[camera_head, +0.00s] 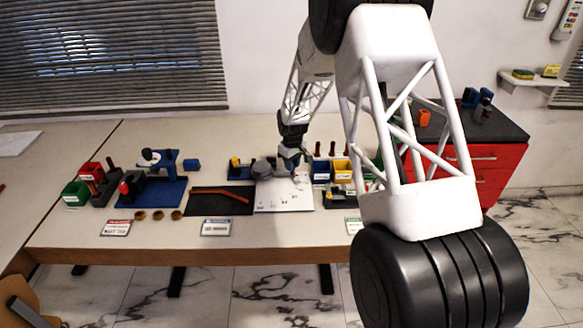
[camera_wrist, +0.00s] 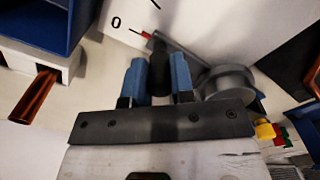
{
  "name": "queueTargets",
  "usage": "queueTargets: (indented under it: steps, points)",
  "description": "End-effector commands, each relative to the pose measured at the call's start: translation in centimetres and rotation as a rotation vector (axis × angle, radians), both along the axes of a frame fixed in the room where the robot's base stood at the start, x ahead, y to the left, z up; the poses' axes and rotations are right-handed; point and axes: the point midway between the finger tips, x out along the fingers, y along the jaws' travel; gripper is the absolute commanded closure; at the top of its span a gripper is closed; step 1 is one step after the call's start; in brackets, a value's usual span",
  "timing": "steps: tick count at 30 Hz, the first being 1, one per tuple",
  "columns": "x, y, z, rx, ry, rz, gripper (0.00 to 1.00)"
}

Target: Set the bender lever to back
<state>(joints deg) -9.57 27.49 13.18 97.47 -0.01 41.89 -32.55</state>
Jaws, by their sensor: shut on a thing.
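The bender shows as a grey round body (camera_head: 262,168) at the back of a white marked plate (camera_head: 285,200) in the head view. In the wrist view its round hub (camera_wrist: 230,84) is right of my gripper. A grey lever arm (camera_wrist: 190,58) runs from the hub to an upright black handle (camera_wrist: 159,62). My gripper (camera_wrist: 159,80) has its two blue fingers on either side of this handle and is shut on it. A red pointer tip (camera_wrist: 147,35) lies near a "0" mark. In the head view my gripper (camera_head: 289,160) partly hides the lever.
Blue and yellow bins (camera_head: 342,170) stand close to the right of the bender. A black mat with a copper-coloured rod (camera_head: 220,196) lies to its left. A blue-based rig (camera_head: 150,192) stands further left.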

Motion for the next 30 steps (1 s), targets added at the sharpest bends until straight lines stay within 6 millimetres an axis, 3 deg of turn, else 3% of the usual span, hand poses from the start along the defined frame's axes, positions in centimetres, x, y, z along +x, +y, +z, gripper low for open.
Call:
queueTargets:
  steps: [17,18,22,30]
  points:
    - [0.88,0.01,0.06,0.0,-0.003,0.066,1.0]
    - [0.89,0.01,0.07,0.001,-0.004,0.066,0.74]
    - [0.86,0.01,0.06,0.001,-0.002,0.066,0.54]
    - [0.79,0.0,0.03,0.0,-0.001,0.065,0.51]
